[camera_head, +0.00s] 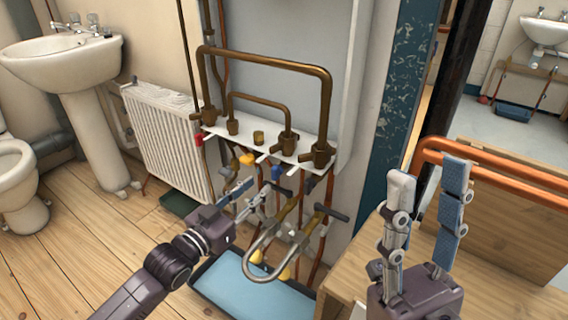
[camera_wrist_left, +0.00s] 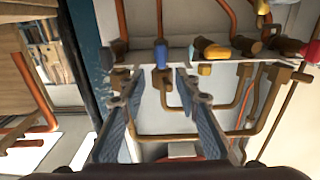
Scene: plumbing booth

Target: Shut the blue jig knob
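The blue jig knob (camera_head: 277,173) hangs under the front edge of the white pipe shelf, right of a yellow knob. It also shows in the left wrist view (camera_wrist_left: 162,55), upright-looking, sideways between my two finger lines and beyond the fingertips. My left gripper (camera_head: 254,188) is open and empty, just left of and below the blue knob in the head view. It also shows in the left wrist view (camera_wrist_left: 150,78). I see no clear contact with the knob. My right gripper (camera_head: 428,176) is open and empty, raised at the right, far from the knob.
A yellow knob (camera_head: 247,159) and a red knob (camera_head: 198,140) sit left along the white shelf (camera_head: 262,142). Copper pipes (camera_head: 290,64) rise above it. A wooden bench (camera_head: 349,276) is at right.

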